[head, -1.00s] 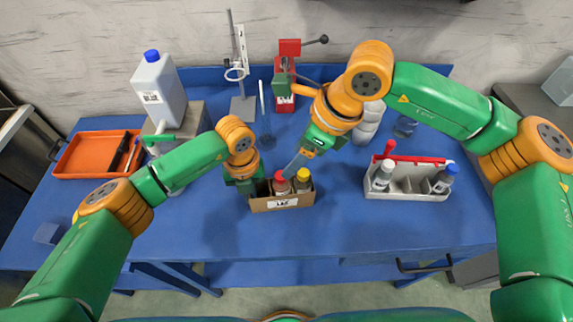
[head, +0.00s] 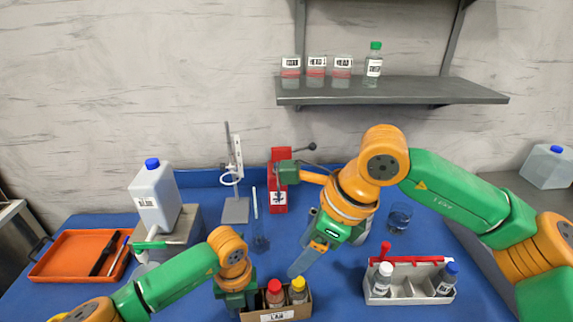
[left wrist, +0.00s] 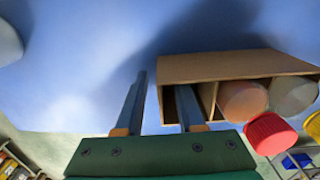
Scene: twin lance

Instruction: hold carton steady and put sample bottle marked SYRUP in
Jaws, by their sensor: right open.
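The small brown carton (head: 284,316), labelled LAB, stands at the bottom of the head view. It holds a red-capped bottle (head: 274,293) and a yellow-capped bottle (head: 298,290). My left gripper (left wrist: 160,95) straddles the carton's left wall, one finger inside the empty left compartment and one outside, with a gap visible beside the wall. My right gripper (head: 303,262) is open and empty, above and behind the carton. A white bottle (head: 381,281) and a blue-capped bottle (head: 446,281) stand in the grey rack (head: 408,301). I cannot read their labels, so I cannot tell which is SYRUP.
A wall shelf (head: 390,97) bears several labelled jars and a green-capped bottle (head: 374,66). An orange tray (head: 75,257), a large jug (head: 156,197), a stand (head: 236,210), a red press (head: 279,195) and a glass (head: 400,215) stand around the blue table.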

